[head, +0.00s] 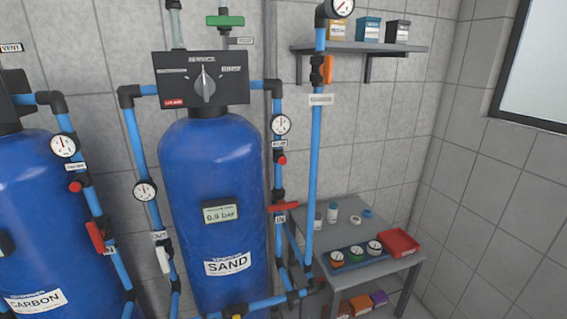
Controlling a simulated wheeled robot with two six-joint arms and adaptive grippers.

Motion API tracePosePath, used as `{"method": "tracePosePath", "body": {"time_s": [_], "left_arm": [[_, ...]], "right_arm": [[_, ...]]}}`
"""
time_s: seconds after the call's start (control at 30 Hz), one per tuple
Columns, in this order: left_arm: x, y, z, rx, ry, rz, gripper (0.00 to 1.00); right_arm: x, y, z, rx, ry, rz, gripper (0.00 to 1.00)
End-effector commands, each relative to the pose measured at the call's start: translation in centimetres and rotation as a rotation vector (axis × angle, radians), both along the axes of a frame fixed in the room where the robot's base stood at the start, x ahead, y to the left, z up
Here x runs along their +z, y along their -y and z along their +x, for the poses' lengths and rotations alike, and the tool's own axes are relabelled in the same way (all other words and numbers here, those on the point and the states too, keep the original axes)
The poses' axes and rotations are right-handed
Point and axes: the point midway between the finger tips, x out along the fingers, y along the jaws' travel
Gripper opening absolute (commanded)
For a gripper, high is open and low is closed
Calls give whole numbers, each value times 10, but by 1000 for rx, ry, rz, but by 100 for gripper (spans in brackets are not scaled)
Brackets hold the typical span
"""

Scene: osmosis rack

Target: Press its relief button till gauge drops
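The blue SAND tank (208,170) stands in the middle, with a black control head (178,88) on top and a display (221,212) that appears to read 0.9 bar. A round gauge (280,125) sits on the pipe to its right, with a red button (282,160) below it. Another gauge (145,191) is on the pipe to its left. The CARBON tank (35,210) is cut off at the left, with a gauge (64,145) and a red button (75,187) on its pipe. Needle readings are too small to tell. Neither gripper is in view.
A wall shelf (360,47) carries boxes.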

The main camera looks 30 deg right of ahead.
Motion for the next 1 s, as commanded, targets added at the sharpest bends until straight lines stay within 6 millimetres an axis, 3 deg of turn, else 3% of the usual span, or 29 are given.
{"method": "tracePosePath", "body": {"time_s": [0.03,0.2,1.0], "left_arm": [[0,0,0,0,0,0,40],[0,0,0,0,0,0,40],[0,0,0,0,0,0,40]], "right_arm": [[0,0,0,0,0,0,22],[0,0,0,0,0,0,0],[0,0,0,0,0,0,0]]}}
